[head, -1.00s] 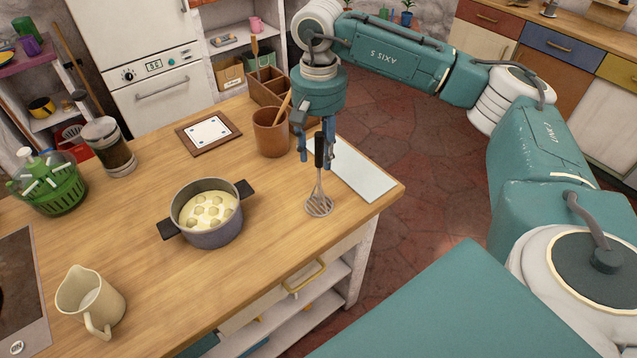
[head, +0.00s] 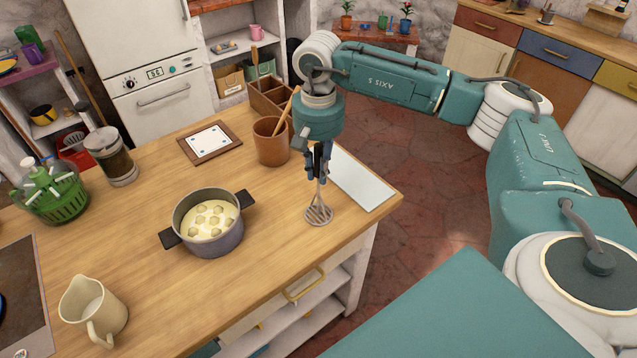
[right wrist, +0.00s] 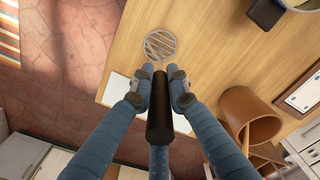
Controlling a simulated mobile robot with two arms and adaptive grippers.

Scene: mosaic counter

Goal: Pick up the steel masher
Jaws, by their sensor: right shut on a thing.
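The steel masher (head: 318,213) has a black handle and a round slotted steel head. It is upright over the right part of the wooden counter, head down, near the white board. My right gripper (head: 318,176) is shut on its handle from above. In the right wrist view the black handle (right wrist: 159,120) lies between the two blue fingers (right wrist: 160,88), and the slotted head (right wrist: 160,44) shows beyond them. I cannot tell whether the head touches the counter. My left gripper is not in view.
A pot (head: 214,239) of pale food with lumps stands left of the masher. A brown crock (head: 271,145) with a wooden utensil stands close behind the gripper. A white board (head: 362,187) lies at the counter's right edge. A cream jug (head: 95,310) stands front left.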

